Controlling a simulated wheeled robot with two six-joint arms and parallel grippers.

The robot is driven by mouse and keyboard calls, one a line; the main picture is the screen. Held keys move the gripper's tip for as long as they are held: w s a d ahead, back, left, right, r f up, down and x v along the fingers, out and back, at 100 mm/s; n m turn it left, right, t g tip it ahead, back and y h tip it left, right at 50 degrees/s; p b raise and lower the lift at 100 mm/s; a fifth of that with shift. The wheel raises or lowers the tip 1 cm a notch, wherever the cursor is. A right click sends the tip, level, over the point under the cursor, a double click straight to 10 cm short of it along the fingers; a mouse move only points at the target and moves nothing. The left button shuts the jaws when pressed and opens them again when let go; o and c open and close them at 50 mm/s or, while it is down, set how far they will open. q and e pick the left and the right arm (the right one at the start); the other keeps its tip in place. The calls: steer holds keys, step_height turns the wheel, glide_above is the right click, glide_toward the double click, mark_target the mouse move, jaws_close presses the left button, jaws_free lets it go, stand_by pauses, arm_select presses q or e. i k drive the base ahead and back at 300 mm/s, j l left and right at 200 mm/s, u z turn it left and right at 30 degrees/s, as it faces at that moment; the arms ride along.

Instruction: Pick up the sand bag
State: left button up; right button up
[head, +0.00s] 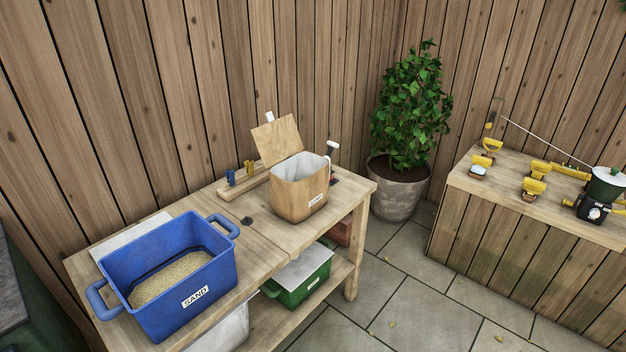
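A blue tub (205,262) labelled SAND stands on the left part of the wooden bench, with a handle at each end. Loose tan sand (175,277) lies inside it. A tan wooden-looking bin (298,198) stands further right on the bench, its lid tipped up and a pale liner inside. Its small label is too small to read. A whitish bag-like thing (226,332) is partly visible on the shelf under the bench, mostly hidden by the bench top. I cannot tell whether it is the sand bag. Neither gripper is in view.
A green box with a pale lid (302,274) sits on the lower shelf. A potted plant (402,182) stands in the corner. Another wooden counter (500,187) at the right carries several yellow-handled items and a green-topped device. Paved floor (425,300) between is clear.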

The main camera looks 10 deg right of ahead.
mark_target(299, 184)
steer(key=i+l+u, duration=0.25)
steer(key=l, duration=0.25)
steer(key=i+l+u, duration=0.2)
steer(key=l, duration=0.3)
steer(key=i+l+u, duration=0.1)
steer(key=l+u, duration=0.15)
steer(key=l, duration=0.3)
steer(key=i+l+u, duration=0.2)
steer(key=l, duration=0.35)
steer(key=l+u, duration=0.25)
steer(key=l, duration=0.3)
